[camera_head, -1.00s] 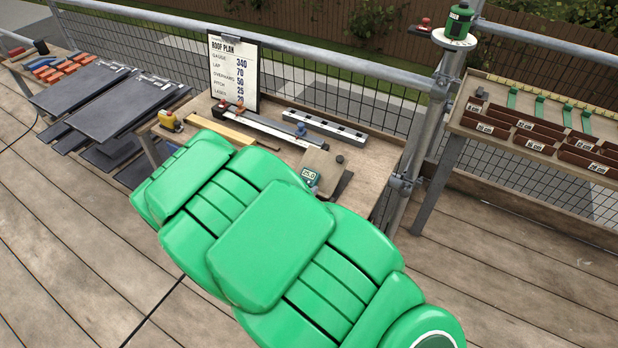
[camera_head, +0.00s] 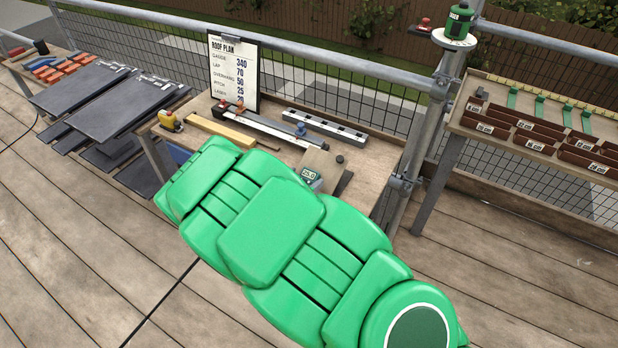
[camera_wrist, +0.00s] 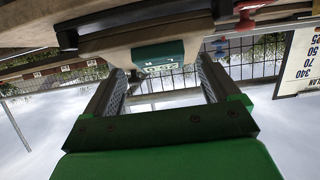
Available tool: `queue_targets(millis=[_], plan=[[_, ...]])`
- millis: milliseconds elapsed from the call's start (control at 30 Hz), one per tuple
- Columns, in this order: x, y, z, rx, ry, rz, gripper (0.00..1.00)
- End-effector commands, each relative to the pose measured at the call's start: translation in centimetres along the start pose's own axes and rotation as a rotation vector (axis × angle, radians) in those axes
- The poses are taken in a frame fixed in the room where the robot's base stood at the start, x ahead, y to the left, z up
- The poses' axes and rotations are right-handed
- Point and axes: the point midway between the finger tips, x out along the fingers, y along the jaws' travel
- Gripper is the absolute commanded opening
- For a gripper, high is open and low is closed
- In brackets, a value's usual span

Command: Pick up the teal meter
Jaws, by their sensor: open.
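The teal meter (camera_head: 311,175) with a pale display sits on the workbench (camera_head: 370,185), by the front of a beige block (camera_head: 322,160). My green arm covers part of the bench just in front of it. In the wrist view, which looks upside down, the teal meter (camera_wrist: 158,54) shows beyond the fingertips, roughly between them. My gripper (camera_wrist: 160,78) is open, with nothing between its two grey fingers. Whether the fingers reach to the meter's sides I cannot tell. In the head view my gripper is hidden behind my arm.
On the bench lie a yellow tape measure (camera_head: 170,121), a wooden strip (camera_head: 217,130), a long rail tool (camera_head: 257,127) and a grey bar (camera_head: 325,126). A roof plan board (camera_head: 233,72) stands behind. A scaffold post (camera_head: 425,140) rises at the bench's right.

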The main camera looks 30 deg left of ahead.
Motion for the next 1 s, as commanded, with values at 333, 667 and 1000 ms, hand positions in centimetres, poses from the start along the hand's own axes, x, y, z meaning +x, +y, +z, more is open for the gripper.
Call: queue_targets(millis=[333,667,1000], plan=[[2.2,-0.1,0.0,0.001,-0.001,-0.001,0.89],[2.3,-0.1,0.0,0.000,-0.001,-0.002,0.79],[2.3,-0.1,0.0,0.000,-0.001,-0.001,0.27]])
